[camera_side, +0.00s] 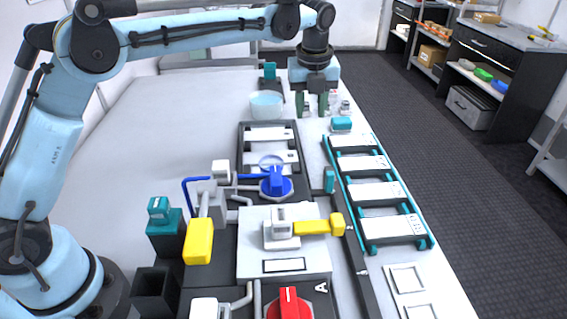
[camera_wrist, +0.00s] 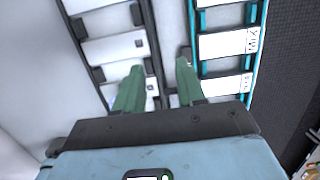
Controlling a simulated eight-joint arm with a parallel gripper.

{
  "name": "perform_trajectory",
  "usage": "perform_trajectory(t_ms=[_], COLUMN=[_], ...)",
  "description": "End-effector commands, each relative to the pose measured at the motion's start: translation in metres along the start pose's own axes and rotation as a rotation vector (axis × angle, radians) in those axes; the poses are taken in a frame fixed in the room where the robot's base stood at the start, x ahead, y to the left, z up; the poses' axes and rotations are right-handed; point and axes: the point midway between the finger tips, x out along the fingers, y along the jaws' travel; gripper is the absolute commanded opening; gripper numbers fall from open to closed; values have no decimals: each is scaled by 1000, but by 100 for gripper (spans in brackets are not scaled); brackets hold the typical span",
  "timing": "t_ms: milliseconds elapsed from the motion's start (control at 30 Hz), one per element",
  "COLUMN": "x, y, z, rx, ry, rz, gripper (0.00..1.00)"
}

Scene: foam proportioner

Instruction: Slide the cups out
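My gripper (camera_side: 313,106) hangs over the far end of the bench, fingers pointing down and spread, with nothing visible held between them. In the wrist view its two green fingers (camera_wrist: 158,78) are apart, over the gap between two racks. A clear cup with pale blue contents (camera_side: 266,106) stands just left of my gripper in the side view. A clear round rim (camera_side: 271,160) shows behind the blue valve; I cannot tell whether it is another cup. No cup is clearly seen in the wrist view.
A dark rack with white plates (camera_side: 268,133) lies left of a teal-railed rack (camera_side: 428,240); the teal one also shows in the wrist view (camera_wrist: 195,45). A blue valve handle (camera_side: 277,180), yellow handles (camera_side: 199,241) and a red knob (camera_side: 290,305) stand nearer. The left bench is clear.

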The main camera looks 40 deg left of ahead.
Motion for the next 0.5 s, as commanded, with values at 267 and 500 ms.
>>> perform_trajectory(t_ms=[267,500], x=[-28,-5], y=[-31,-30], z=[-103,-108], rx=[5,3], ry=[163,167], rz=[19,20], gripper=[45,45])
